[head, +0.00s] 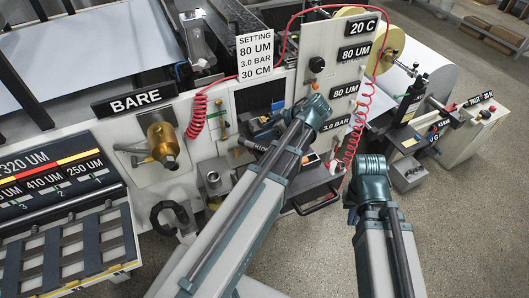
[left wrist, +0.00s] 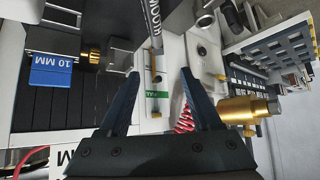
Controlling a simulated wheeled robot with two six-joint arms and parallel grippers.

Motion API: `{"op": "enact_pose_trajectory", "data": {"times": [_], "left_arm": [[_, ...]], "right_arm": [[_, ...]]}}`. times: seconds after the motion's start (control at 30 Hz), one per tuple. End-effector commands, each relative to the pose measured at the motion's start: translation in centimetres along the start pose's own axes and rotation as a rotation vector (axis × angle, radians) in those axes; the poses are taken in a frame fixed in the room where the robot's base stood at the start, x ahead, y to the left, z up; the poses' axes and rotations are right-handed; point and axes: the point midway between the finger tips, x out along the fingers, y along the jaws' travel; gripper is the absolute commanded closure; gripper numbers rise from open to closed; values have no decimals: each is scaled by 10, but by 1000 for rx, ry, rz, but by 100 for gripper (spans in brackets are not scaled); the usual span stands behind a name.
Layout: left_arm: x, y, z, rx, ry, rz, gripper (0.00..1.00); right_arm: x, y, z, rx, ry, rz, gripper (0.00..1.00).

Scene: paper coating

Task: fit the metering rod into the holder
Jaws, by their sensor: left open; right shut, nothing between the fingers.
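I cannot single out the metering rod or its holder for certain. A rack (head: 75,248) with several dark bars in pale slots is at the lower left in the head view, below a panel marked 320 UM, 410 UM and 250 UM. My left gripper (head: 262,132) is over the machine's front, partly hidden by its own arm. In the left wrist view its two fingers (left wrist: 158,75) are apart, with nothing held between them. My right arm's end is at the right centre in the head view; its fingers are hidden.
A brass cylinder (head: 162,141) sits on the machine's front below the BARE sign (head: 134,99). A blue 10 MM block (left wrist: 51,70) shows in the left wrist view. Red coiled hoses (head: 196,118) hang by the grey label panel (head: 328,48). The floor (head: 465,225) at the right is clear.

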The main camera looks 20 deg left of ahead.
Motion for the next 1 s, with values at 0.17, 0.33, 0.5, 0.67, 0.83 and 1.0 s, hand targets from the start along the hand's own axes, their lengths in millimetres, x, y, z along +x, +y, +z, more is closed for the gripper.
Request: {"op": "enact_pose_trajectory", "data": {"times": [0.17, 0.33, 0.5, 0.67, 0.83, 1.0], "left_arm": [[40, 0, 5, -2, 0, -1, 35], [59, 0, 3, -1, 0, -1, 35], [65, 0, 1, 0, 0, 0, 35], [66, 1, 1, 0, 0, 0, 35], [81, 2, 4, -1, 0, 0, 35], [106, 4, 6, -1, 0, -1, 35]], "right_arm": [[32, -3, -2, -6, 0, 1, 100], [44, -4, -3, -9, 0, 2, 100], [46, -4, -3, -10, 0, 2, 100], [47, -4, -3, -10, 0, 2, 100], [60, -6, -4, -10, 0, 2, 100], [79, -7, -5, -9, 0, 2, 100]]}}
